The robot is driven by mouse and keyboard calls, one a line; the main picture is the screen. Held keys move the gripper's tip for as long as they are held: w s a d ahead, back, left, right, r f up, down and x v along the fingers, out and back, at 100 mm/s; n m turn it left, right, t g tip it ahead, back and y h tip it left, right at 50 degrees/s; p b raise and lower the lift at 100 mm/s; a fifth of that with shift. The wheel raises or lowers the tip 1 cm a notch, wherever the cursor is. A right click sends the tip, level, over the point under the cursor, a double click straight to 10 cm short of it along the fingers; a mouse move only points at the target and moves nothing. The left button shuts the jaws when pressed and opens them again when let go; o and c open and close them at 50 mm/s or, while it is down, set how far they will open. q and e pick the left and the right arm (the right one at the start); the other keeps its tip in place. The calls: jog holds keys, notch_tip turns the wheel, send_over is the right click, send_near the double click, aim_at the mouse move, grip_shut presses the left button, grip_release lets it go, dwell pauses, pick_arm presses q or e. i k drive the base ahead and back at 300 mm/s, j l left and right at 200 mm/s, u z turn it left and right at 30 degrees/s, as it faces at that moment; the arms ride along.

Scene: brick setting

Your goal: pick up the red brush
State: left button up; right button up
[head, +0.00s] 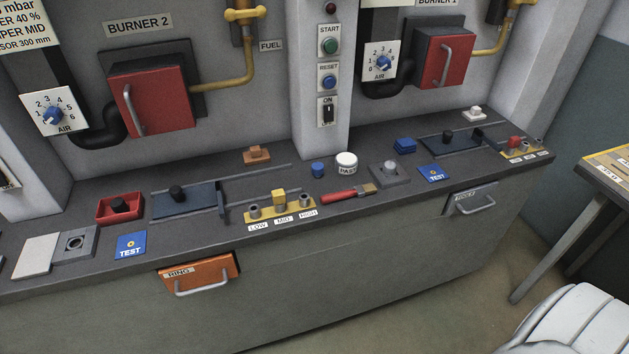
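The red brush (347,193) lies flat on the dark grey counter (236,220), near its front edge and right of centre. Its red handle points left and its bristle end points right. It lies just right of the yellow block with the LOW, MID and HIGH labels (284,219). Neither my left nor my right gripper shows in the head view.
A white round PASS button (346,162) and a blue knob (318,169) stand behind the brush. A grey block with a ball knob (390,173) is to its right. An orange RING drawer (200,274) and a grey TOOLS drawer (470,200) are in the counter front. A side table (606,168) stands at right.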

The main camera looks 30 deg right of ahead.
aim_at(360, 191)
jog(key=z, duration=1.1)
